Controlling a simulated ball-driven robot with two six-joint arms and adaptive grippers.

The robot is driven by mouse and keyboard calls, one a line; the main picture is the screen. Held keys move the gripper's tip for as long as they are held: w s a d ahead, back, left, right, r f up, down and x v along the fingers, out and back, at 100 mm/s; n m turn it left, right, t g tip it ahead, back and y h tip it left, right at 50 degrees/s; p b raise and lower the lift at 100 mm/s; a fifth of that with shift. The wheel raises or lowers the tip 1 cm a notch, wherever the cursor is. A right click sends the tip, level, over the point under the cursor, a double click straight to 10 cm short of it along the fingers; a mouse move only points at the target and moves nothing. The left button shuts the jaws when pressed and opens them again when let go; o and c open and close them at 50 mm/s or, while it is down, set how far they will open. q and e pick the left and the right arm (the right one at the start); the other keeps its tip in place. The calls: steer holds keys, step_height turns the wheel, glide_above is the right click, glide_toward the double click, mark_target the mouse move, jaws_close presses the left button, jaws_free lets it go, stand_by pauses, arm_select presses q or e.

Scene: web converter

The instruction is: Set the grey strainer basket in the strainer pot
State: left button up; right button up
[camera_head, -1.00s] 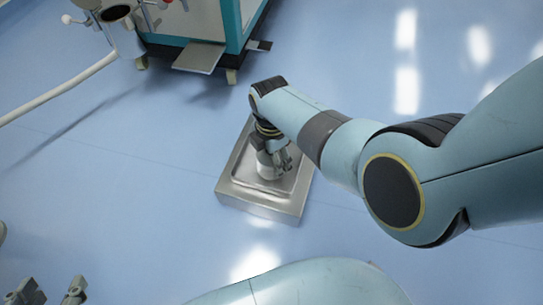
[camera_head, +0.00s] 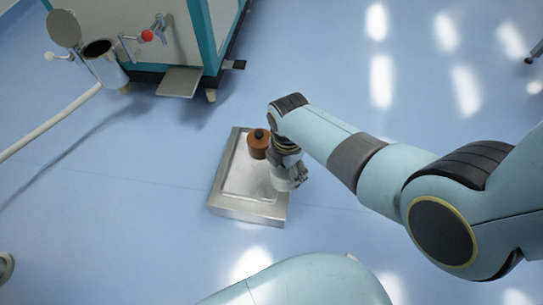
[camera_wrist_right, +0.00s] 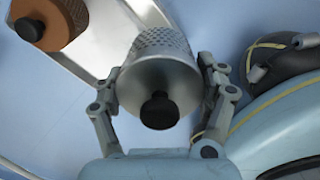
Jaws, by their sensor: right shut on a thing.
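My right gripper (camera_head: 290,176) is shut on the grey strainer basket (camera_wrist_right: 160,72), a perforated metal cup with a black knob. In the wrist view, its two fingers hold the basket from both sides, with the knob towards the camera. In the head view, the basket (camera_head: 280,183) is partly hidden by the gripper, at the right edge of the metal tray (camera_head: 247,214). The strainer pot (camera_head: 113,76), a grey cylinder with a dark open mouth, is at upper left, its round lid (camera_head: 64,29) swung open. My left gripper is out of view.
A brown basket with a black knob (camera_head: 258,146) stands in the tray; it also shows in the wrist view (camera_wrist_right: 60,20). The teal and grey machine (camera_head: 185,45) stands behind the pot. A pale hose (camera_head: 50,122) runs left. Blue floor lies clear between tray and machine.

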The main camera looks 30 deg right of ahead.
steer(key=shift+s+d+r+p, duration=0.7)
steer(key=shift+s+d+r, duration=0.2)
steer(key=shift+s, duration=0.1)
steer(key=shift+t, duration=0.4)
steer(key=w+r+p, duration=0.1)
steer(key=r+p, duration=0.1)
steer(key=r, duration=0.1)
steer(key=w+r+p, duration=0.1)
steer(key=r+p, duration=0.1)
steer(key=w+r+p, duration=0.1)
steer(key=r+p, duration=0.1)
steer(key=r, duration=0.1)
steer(key=shift+r, duration=0.3)
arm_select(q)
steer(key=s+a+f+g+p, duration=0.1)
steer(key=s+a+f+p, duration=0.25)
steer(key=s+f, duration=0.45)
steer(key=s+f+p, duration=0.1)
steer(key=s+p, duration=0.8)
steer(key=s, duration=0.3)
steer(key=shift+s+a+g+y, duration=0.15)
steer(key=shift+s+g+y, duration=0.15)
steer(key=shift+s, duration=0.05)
arm_select(e)
steer(key=w+r+t, duration=0.1)
steer(key=w+r, duration=0.3)
steer(key=r, duration=1.2)
